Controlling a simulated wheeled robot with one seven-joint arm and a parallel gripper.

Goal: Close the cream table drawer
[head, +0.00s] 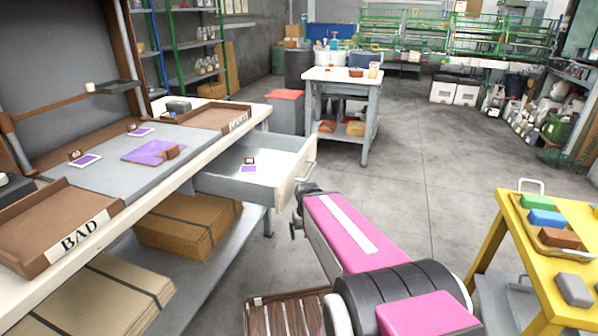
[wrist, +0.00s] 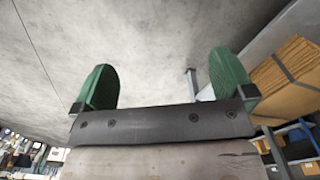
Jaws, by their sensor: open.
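The cream table drawer (head: 289,189) stands pulled out from the right side of the long workbench, its grey interior showing. A small purple-and-white card and a small brown block lie inside it. Its pale bar handle (head: 309,171) is on the right-hand front face. My pink arm reaches forward in the head view, its far end just below and in front of the drawer front; the fingers are mostly hidden there. No contact with the drawer is visible.
The workbench (head: 103,237) holds brown trays and cards, with cardboard stacks (head: 190,220) beneath. A yellow table (head: 520,262) with colored blocks stands right. A white-topped cart (head: 343,76) is behind the drawer. A wooden pallet (head: 285,313) lies low in front. Floor at centre right is clear.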

